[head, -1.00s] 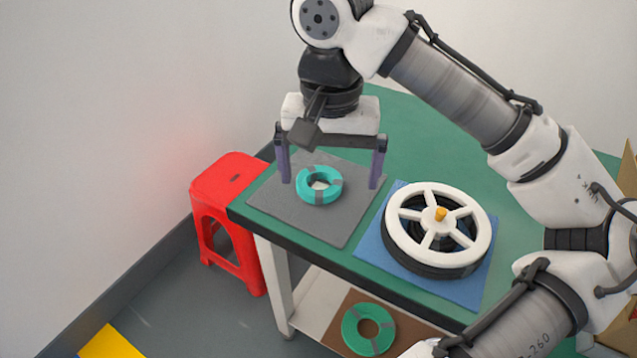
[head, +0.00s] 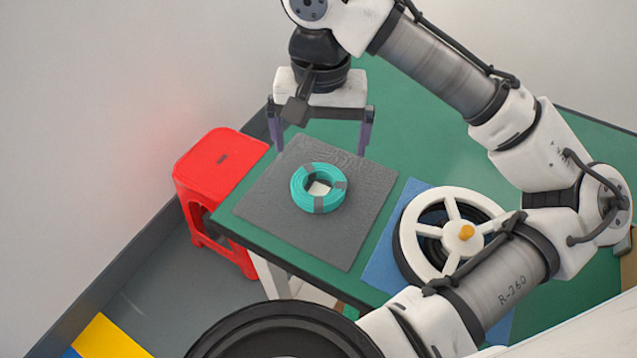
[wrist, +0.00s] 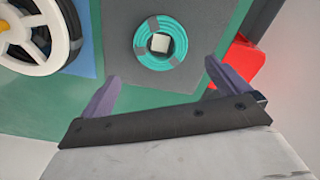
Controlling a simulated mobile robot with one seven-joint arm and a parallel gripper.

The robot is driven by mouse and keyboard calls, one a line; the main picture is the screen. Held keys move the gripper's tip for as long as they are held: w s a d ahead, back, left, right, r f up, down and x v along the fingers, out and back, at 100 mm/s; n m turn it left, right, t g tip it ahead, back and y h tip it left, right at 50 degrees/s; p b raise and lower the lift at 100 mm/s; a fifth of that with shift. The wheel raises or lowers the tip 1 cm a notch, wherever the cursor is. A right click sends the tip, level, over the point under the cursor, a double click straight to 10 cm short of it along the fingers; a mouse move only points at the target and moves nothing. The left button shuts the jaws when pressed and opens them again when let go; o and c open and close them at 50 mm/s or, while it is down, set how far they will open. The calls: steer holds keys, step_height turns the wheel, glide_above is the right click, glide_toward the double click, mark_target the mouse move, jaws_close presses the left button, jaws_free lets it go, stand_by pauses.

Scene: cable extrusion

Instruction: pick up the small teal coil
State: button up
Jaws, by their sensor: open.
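The small teal coil (head: 301,190) lies flat on a dark grey mat (head: 268,222) near the table's left corner, with grey tape bands around it. It also shows in the wrist view (wrist: 144,52), ahead of the fingers. My gripper (head: 321,148) is open and empty. In the head view it hangs behind the coil, over the far part of the mat, with its fingertips apart from the coil. In the wrist view my gripper (wrist: 161,88) has its two purple fingers spread wide, with the coil beyond the gap between them.
A white-spoked reel (head: 409,228) with an orange hub sits on a blue mat (head: 383,262) to the right, partly hidden by my arm. A red stool (head: 217,160) stands left of the green table (head: 420,150). The table behind the mats is clear.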

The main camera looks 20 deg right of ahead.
mark_target(319, 191)
step_height(319, 191, down, 9)
steer(key=shift+s+a+r+b, duration=0.1)
steer(key=shift+a+b, duration=0.05)
steer(key=shift+b, duration=0.4)
steer(key=shift+c, duration=0.4)
steer(key=c, duration=0.8)
steer(key=shift+r, duration=0.1)
